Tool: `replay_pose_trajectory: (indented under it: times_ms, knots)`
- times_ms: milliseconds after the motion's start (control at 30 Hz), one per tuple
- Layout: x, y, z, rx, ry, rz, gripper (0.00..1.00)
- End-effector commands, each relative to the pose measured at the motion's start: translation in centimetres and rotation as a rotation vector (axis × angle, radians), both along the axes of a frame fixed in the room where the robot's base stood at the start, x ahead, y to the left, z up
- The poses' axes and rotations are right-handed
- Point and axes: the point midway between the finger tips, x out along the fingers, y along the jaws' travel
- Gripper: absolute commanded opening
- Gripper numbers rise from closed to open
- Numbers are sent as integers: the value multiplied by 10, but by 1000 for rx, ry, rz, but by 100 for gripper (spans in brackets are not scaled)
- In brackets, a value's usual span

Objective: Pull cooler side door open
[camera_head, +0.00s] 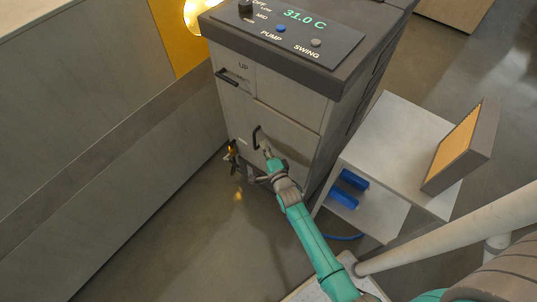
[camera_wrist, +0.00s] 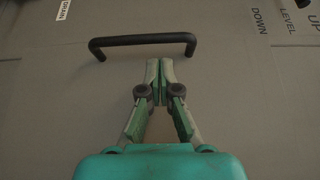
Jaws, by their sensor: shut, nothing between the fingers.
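The cooler (camera_head: 290,98) is a grey cabinet with a dark top, standing at the upper middle of the head view. A black bar handle (camera_head: 256,137) is on its lower front panel, which looks closed. In the wrist view the handle (camera_wrist: 143,40) runs across the upper middle of the grey panel (camera_wrist: 60,100). My gripper (camera_head: 264,150) is in front of this panel, close to the handle. In the wrist view my gripper (camera_wrist: 158,64) has its fingertips together, just below the bar and toward its right half. Nothing shows between them, and contact with the bar cannot be told.
A control panel (camera_head: 285,32) shows 31.0 C. Another handle (camera_head: 228,78) is higher on the front. A dark fitting (camera_head: 234,158) projects at lower left. A white shelf cart (camera_head: 385,150) stands close on the right, with a framed orange panel (camera_head: 462,145). Floor (camera_head: 170,220) is clear at left.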

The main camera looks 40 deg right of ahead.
Motion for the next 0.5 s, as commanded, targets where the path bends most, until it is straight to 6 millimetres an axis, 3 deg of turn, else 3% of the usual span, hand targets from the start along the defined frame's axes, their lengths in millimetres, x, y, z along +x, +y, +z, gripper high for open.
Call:
replay_pose_trajectory:
  times_ms: [200,500]
  knots:
    - [26,-6,0,-1,1,0,0]
    - [36,-8,-1,-1,2,1,0]
